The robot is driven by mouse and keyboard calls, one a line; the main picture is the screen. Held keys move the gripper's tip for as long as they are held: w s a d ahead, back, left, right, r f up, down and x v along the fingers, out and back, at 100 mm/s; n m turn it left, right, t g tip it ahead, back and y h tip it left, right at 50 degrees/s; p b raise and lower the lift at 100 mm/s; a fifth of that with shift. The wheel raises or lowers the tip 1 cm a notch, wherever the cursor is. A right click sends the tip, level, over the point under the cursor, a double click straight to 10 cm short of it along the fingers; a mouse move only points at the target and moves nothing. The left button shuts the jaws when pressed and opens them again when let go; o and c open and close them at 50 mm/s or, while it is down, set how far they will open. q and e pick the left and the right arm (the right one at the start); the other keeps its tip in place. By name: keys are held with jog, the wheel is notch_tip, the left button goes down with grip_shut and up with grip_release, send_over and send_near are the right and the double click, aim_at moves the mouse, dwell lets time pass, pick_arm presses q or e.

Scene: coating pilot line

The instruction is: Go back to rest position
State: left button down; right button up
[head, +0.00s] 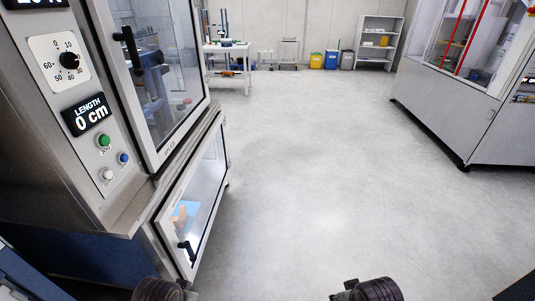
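Only dark, ribbed rounded parts of my two arms show at the bottom edge of the head view, one left of the middle and one right of it. My grippers themselves are out of the picture, so I cannot see their fingers or whether they hold anything. Both visible arm parts are low, over the floor in front of me, and the right one appears apart from any object.
A steel machine (75,150) stands close on the left, with a glass upper door (160,80) and a lit lower door (195,205), both seemingly closed. A grey cabinet (450,110) stands right. A white table (228,48) and shelf (380,42) are far back. The middle floor (310,170) is clear.

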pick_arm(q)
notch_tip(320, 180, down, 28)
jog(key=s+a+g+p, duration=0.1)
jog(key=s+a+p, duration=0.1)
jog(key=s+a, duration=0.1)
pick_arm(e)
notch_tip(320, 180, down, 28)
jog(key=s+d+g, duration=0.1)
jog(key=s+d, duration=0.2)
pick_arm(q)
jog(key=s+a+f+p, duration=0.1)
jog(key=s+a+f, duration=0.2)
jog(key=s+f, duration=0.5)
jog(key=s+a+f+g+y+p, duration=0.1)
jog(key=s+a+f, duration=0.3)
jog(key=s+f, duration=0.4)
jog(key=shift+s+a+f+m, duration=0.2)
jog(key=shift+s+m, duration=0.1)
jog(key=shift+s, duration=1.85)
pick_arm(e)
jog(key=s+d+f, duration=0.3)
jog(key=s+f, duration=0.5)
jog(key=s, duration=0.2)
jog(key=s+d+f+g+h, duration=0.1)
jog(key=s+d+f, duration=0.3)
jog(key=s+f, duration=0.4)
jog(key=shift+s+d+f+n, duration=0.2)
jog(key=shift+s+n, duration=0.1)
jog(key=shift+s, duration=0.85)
